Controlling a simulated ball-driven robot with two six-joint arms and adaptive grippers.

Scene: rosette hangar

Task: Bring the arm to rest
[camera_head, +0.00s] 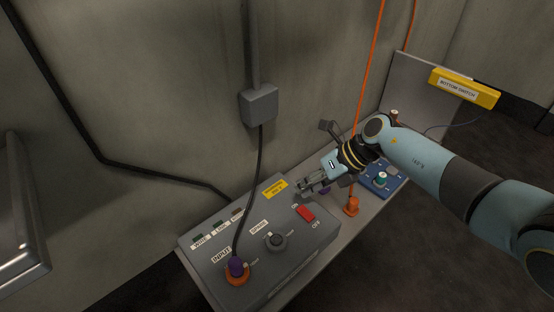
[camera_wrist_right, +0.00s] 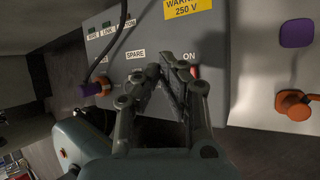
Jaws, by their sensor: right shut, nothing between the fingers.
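My right arm (camera_head: 435,165) reaches in from the right in the head view. Its gripper (camera_head: 304,187) is shut and empty, above the far right corner of a grey control box (camera_head: 210,258). A red switch (camera_head: 305,213) marked OFF lies just below the gripper. In the right wrist view the shut fingers (camera_wrist_right: 158,72) are in front of the box face, between the SPARE and ON labels. The red switch (camera_wrist_right: 195,72) is partly hidden behind a finger there. My left gripper is not in view.
A purple plug (camera_head: 236,264) with a cable sits in the INPUT socket. A dark knob (camera_head: 275,241) is beside it. An orange plug (camera_head: 351,207) stands right of the box. A junction box (camera_head: 259,104) hangs on the wall.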

